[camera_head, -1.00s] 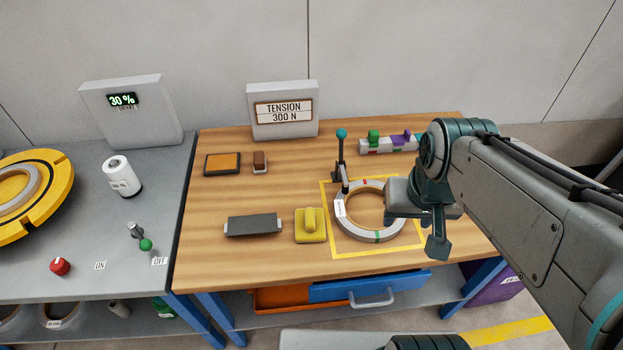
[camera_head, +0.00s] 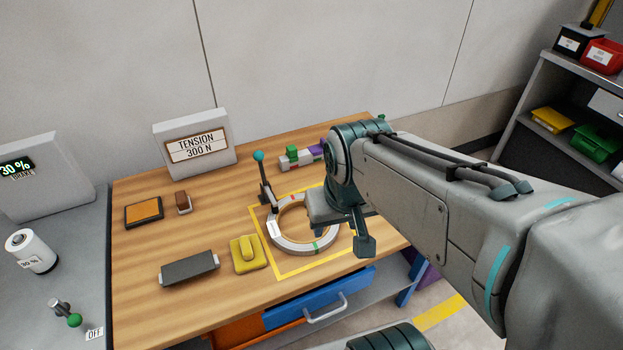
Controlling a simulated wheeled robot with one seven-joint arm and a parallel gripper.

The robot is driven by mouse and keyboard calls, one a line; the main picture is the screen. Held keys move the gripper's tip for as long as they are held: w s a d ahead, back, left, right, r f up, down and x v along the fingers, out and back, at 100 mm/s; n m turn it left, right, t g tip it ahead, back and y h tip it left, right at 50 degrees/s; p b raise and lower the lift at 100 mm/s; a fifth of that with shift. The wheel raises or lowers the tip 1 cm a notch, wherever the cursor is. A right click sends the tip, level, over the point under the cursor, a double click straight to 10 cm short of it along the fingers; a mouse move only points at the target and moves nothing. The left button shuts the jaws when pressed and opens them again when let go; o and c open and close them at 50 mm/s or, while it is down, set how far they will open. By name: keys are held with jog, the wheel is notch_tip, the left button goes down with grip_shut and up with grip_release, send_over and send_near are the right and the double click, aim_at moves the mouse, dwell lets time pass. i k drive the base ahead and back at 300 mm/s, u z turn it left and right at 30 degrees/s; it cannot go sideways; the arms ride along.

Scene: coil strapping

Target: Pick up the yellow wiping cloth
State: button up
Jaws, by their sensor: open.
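The yellow wiping cloth (camera_head: 260,261) lies on the wooden table, with a raised yellow grip on top. It is just left of the yellow taped square and the coil ring (camera_head: 275,236). My gripper (camera_head: 345,235) is open, over the right side of the coil ring, to the right of the cloth and apart from it. Part of the ring is hidden behind my gripper and arm.
A dark grey block (camera_head: 189,269) lies left of the cloth. A lever with a teal knob (camera_head: 259,157) stands behind the coil. An orange pad (camera_head: 144,212), a brown block (camera_head: 183,202) and a tension sign (camera_head: 195,147) are farther back. A blue drawer (camera_head: 285,310) sits below the front edge.

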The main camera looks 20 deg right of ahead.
aim_at(247, 252)
jog(key=z, duration=1.5)
jog(key=k, duration=0.6)
jog(key=u, duration=1.25)
jog(key=i, duration=0.5)
